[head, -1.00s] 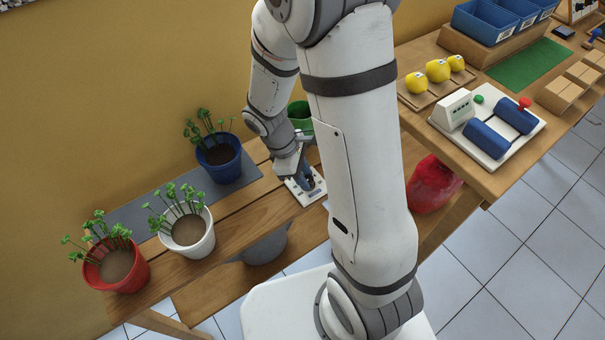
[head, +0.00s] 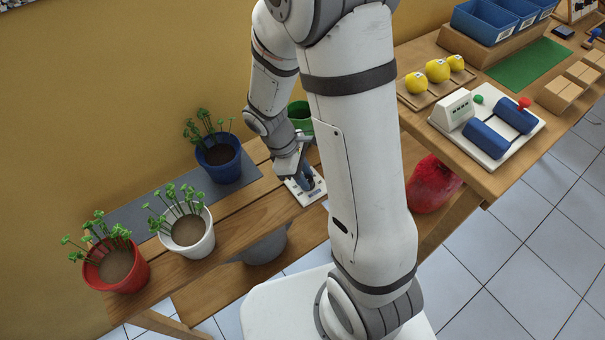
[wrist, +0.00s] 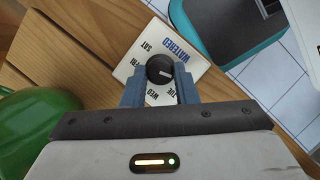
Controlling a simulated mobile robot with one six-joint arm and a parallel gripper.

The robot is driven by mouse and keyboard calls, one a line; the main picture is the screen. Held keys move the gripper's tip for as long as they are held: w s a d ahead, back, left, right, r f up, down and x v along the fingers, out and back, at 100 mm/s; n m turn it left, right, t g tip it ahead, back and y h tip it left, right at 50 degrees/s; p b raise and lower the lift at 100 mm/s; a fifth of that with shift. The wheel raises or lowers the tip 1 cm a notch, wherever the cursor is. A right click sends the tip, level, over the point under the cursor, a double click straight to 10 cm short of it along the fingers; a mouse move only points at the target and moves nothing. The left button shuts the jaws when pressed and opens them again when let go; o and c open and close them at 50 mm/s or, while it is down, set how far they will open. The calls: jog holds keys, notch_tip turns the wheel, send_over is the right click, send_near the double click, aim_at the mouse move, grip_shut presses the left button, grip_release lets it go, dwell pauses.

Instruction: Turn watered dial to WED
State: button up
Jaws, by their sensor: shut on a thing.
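The watered dial is a white plate (head: 312,194) on the wooden bench in the head view. In the wrist view, its plate (wrist: 196,62) carries blue WATERED lettering and black day names: SAT and FRI at the left, WED and TUE at the bottom. Its round black knob (wrist: 159,67) has a white pointer line lying roughly sideways; I cannot tell surely which day it marks. My gripper (wrist: 160,74) is shut on the knob, one blue finger on each side. The fingers hide part of the plate's face. In the head view, my gripper (head: 305,178) is over the plate.
Blue (head: 218,168), white (head: 190,243) and red (head: 118,271) plant pots stand to the left. A grey bowl (head: 266,248) is below the bench's front edge.

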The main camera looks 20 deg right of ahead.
jog(key=shift+s+f+m, duration=0.1)
jog(key=shift+s+m, duration=0.1)
jog(key=shift+m, duration=0.1)
jog(key=m, duration=0.1)
jog(key=m+g+y+p, duration=0.1)
jog(key=m, duration=0.1)
jog(key=shift+w+d+m, duration=0.15)
jog(key=shift+m, duration=0.15)
jog(key=m, duration=0.2)
jog(key=m+g+y, duration=0.1)
jog(key=m, duration=0.1)
jog(key=shift+w+d+m+y, duration=0.1)
jog(key=shift+d+m+y, duration=0.05)
jog(key=shift+m+y, duration=0.15)
jog(key=m+y, duration=0.1)
jog(key=m, duration=0.1)
jog(key=m+p, duration=0.1)
jog(key=m, duration=0.1)
jog(key=shift+d+m+y, duration=0.15)
jog(key=shift+m+y, duration=0.15)
jog(key=shift+y, duration=0.1)
jog(key=shift+d+m+y, duration=0.15)
jog(key=shift+m+y, duration=0.55)
jog(key=shift+m, duration=1.1)
jog(key=o, duration=1)
